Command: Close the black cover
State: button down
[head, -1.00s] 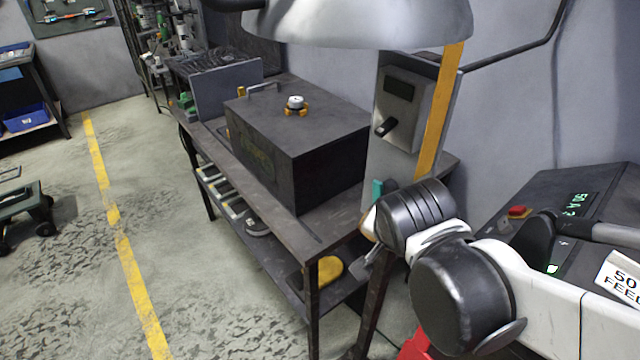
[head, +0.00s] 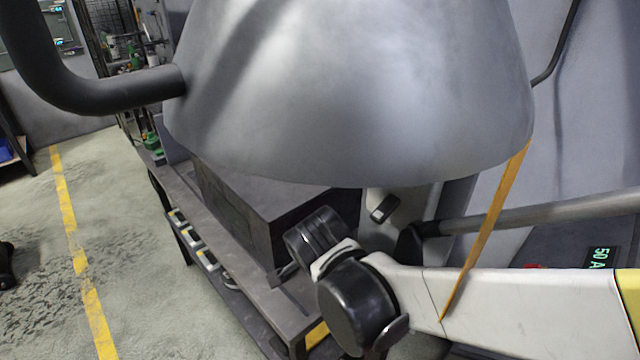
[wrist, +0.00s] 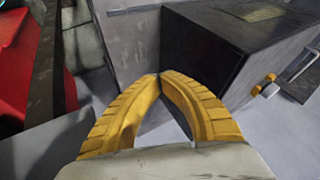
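A dark box (head: 250,225) stands on the workbench, partly hidden by the lamp hood and my arm. Its black side face (wrist: 225,48) shows large in the wrist view, flat against the box with no visible gap. I cannot tell which part of it is the black cover. My gripper (wrist: 160,77) has two yellow ridged fingers with tips together, and nothing shows between them. The tips appear near the lower edge of the black face; contact cannot be told. In the head view the fingers are hidden behind my wrist.
A large grey lamp hood (head: 350,90) hangs over the bench and blocks much of the head view. A grey post with a black lever (head: 384,208) stands right of the box. The workbench (head: 183,185) has a lower shelf. Open floor (head: 130,220) lies left.

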jog(key=w+a+f+b, duration=0.3)
jog(key=w+f+b, duration=0.1)
jog(key=w+f, duration=0.2)
jog(key=shift+w+a+f+b, duration=0.2)
jog(key=shift+w+f+b, duration=0.15)
jog(key=shift+w, duration=0.5)
